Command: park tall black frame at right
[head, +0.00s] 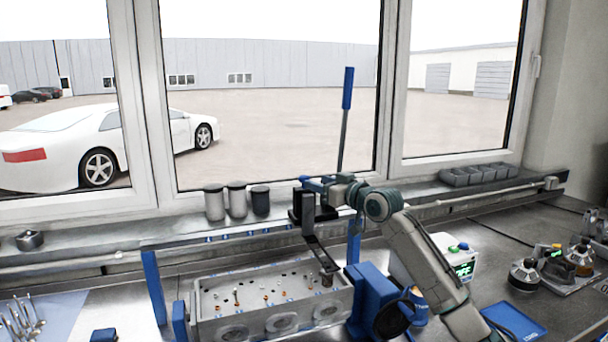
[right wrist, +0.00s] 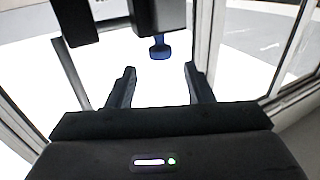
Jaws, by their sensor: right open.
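A tall black frame (head: 313,242) stands at the right end of the grey cylinder head (head: 270,305); its lower arm reaches down over the block. A grey lever with a long blue handle (head: 347,88) rises behind my right wrist. My right gripper is at the frame's upper part in the head view, where dark parts overlap and the jaws are hard to separate. In the right wrist view my right gripper (right wrist: 160,74) is open, with nothing between its fingers. Dark parts (right wrist: 158,14) and a blue knob (right wrist: 160,48) lie beyond the fingertips. My left gripper is out of view.
Grey and black canisters (head: 236,200) stand on the sill beneath the windows. A white device with a green display (head: 462,270), a blue tray (head: 514,319) and round metal parts (head: 524,275) lie at the right. A grey bin row (head: 474,175) sits on the right sill.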

